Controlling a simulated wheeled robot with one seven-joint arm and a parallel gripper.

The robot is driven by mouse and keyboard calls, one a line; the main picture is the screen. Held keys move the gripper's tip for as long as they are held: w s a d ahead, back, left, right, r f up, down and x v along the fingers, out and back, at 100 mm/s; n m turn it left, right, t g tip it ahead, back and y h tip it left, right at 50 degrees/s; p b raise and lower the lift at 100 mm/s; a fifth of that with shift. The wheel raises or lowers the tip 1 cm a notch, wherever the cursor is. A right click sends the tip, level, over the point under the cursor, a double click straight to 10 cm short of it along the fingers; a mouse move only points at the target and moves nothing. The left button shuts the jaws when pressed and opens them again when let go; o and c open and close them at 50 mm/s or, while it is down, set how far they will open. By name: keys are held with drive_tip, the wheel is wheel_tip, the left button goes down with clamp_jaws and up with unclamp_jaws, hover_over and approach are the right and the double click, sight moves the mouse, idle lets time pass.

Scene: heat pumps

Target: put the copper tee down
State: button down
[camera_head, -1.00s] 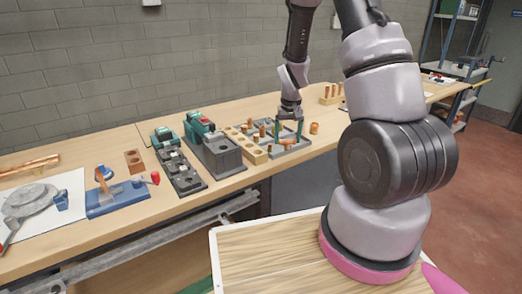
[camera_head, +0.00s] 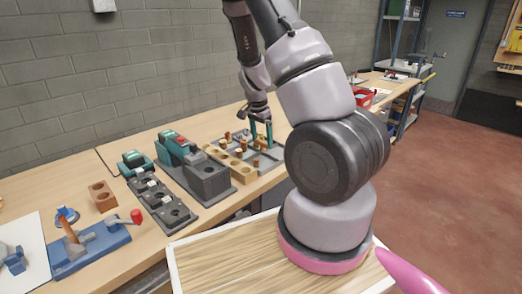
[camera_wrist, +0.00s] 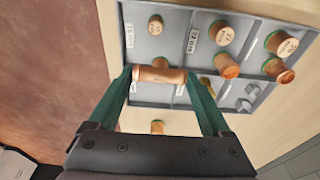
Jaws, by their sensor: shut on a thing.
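The copper tee (camera_wrist: 160,75) lies crosswise between the two green fingers of my gripper (camera_wrist: 160,77) in the wrist view. My gripper is shut on it, and the tee shows over the near edge of a grey divided tray (camera_wrist: 178,49). I cannot tell whether the tee touches the tray. In the head view my gripper (camera_head: 262,131) points down at the same tray, and the tee is not clear there.
Labelled compartments hold other copper fittings (camera_wrist: 222,33). Another copper piece (camera_wrist: 157,127) stands just outside the tray. In the head view a wooden block with copper pieces (camera_head: 228,163) and a grey-green machine (camera_head: 195,168) stand left of the tray.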

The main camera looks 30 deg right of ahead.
drive_tip(key=shift+f, duration=1.9)
drive_tip(key=shift+f, duration=0.15)
unclamp_jaws()
wheel_tip(320, 180, up, 11)
drive_tip(key=a, duration=0.2)
wheel_tip(320, 180, up, 23)
drive_tip(key=n+t+y, duration=0.4)
drive_tip(key=n+t, duration=0.1)
drive_tip(key=n, duration=0.2)
hover_over(262, 142)
drive_tip(key=s+a, duration=1.1)
drive_tip(key=s, duration=0.3)
drive_tip(key=s+a+r+n+t, duration=0.1)
drive_tip(key=s+r+n, duration=0.2)
drive_tip(key=s, duration=0.4)
drive_tip(key=shift+a+r+t, duration=0.3)
drive_tip(key=shift+a+r, duration=0.1)
drive_tip(key=shift+r, duration=0.35)
